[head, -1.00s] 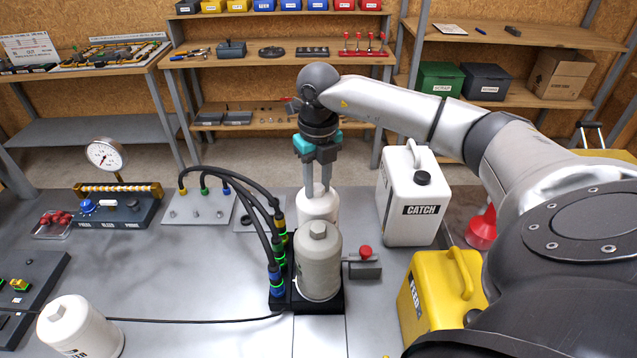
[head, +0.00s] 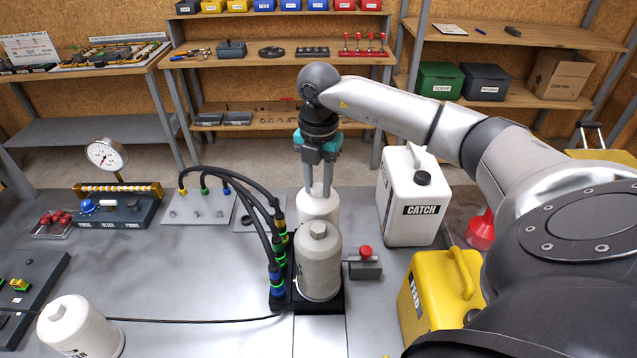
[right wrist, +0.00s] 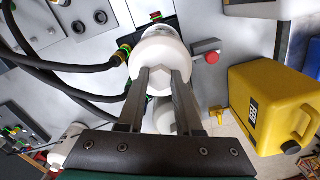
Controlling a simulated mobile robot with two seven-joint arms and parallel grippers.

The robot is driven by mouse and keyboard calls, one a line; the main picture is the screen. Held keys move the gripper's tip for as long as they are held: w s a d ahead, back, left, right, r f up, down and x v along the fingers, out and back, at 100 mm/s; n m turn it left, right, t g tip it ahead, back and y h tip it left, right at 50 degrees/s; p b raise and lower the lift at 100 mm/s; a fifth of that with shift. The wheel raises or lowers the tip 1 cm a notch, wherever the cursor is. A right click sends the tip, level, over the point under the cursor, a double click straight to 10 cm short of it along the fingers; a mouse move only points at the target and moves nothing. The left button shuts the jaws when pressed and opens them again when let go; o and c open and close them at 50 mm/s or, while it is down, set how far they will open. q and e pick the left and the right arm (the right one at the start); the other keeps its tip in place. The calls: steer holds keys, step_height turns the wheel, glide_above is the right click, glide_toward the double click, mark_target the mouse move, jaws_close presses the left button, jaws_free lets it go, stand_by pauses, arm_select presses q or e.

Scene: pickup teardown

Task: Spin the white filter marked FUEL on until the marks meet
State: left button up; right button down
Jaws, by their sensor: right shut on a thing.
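My right gripper (head: 319,191) is shut on the top of a white filter (head: 318,207), pointing straight down. The right wrist view shows both fingers (right wrist: 161,80) on either side of the raised top of this white filter (right wrist: 160,47). The filter stands upright behind a cream canister (head: 318,262), which hides its lower part. No FUEL lettering or marks can be read on it. Another white filter (head: 78,328) stands loose at the front left, with part of a dark label showing. My left gripper is not in view.
Black hoses (head: 262,215) with coloured collars run close to the left of the canister. A red-knobbed valve (head: 365,262) is at its right. A white CATCH jug (head: 414,200) and a yellow FEED can (head: 440,290) stand farther right. The bench at left centre is mostly clear.

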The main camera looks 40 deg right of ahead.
steer(key=m, duration=0.2)
steer(key=f+m, duration=0.1)
steer(key=m, duration=0.3)
steer(key=shift+s+a+f+m, duration=0.25)
steer(key=shift+s+f+m, duration=0.05)
steer(key=shift+f+m, duration=0.1)
steer(key=m, duration=0.5)
steer(key=shift+m, duration=0.3)
steer(key=c, duration=1)
jaws_free()
steer(key=shift+m, duration=0.3)
steer(key=o, duration=0.4)
steer(key=shift+w+d, duration=0.1)
steer(key=shift+d, duration=0.05)
steer(key=shift+r, duration=0.1)
steer(key=shift+w+r+p, duration=0.2)
steer(key=shift+r+p, duration=0.65)
steer(key=shift+p, duration=0.25)
steer(key=shift+d+r+p, duration=0.1)
steer(key=shift+r+p, duration=0.6)
steer(key=shift+r, duration=0.2)
